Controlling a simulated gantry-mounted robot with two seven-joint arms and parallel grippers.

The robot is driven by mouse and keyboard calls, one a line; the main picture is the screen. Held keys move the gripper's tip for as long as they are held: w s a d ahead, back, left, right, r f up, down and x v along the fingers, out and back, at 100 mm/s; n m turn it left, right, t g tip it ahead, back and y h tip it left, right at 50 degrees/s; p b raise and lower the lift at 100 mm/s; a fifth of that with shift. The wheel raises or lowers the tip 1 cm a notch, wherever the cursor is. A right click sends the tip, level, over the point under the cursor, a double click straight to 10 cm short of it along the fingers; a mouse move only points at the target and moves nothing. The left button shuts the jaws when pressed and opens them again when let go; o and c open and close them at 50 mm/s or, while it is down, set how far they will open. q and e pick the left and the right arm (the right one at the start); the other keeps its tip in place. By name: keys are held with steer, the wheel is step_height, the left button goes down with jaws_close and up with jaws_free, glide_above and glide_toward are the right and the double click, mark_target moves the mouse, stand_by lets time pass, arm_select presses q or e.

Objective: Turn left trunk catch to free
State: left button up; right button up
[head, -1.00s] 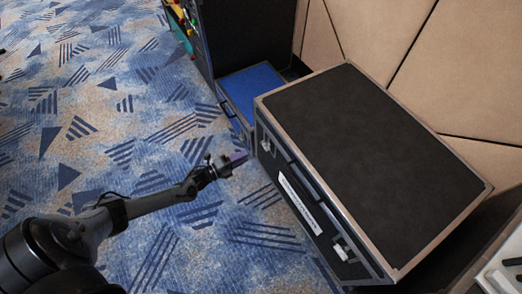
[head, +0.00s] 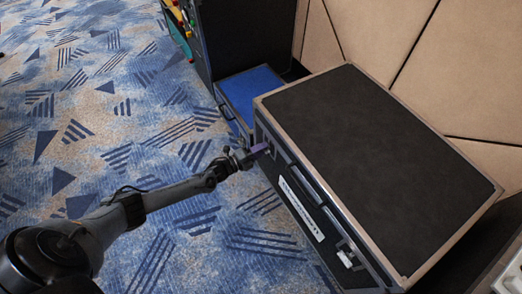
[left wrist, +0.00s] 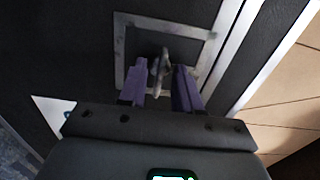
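The trunk (head: 360,150) is a black case with metal edges, standing by the padded wall. Its left catch, a metal tab in a square metal frame, shows in the left wrist view (left wrist: 160,65); in the head view my gripper mostly hides it. My left gripper (head: 266,149) is at the trunk's front face. In the left wrist view its two purple fingers (left wrist: 161,85) stand apart, one on each side of the tab, with a visible gap. The right catch (head: 346,258) is near the trunk's front right end. My right gripper is not in view.
A white label (head: 300,208) is on the trunk's front. A blue-topped case (head: 252,92) and a dark cabinet with tools (head: 190,25) stand behind on the left. The patterned carpet (head: 100,110) is clear. The padded wall (head: 440,70) is behind the trunk.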

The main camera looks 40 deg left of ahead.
arm_select(q)
steer(key=shift+c, duration=0.5)
jaws_close()
steer(key=shift+n, duration=0.3)
steer(key=n+p, duration=0.2)
steer(key=n, duration=1.5)
steer(key=shift+p, duration=0.3)
steer(key=shift+n, duration=0.3)
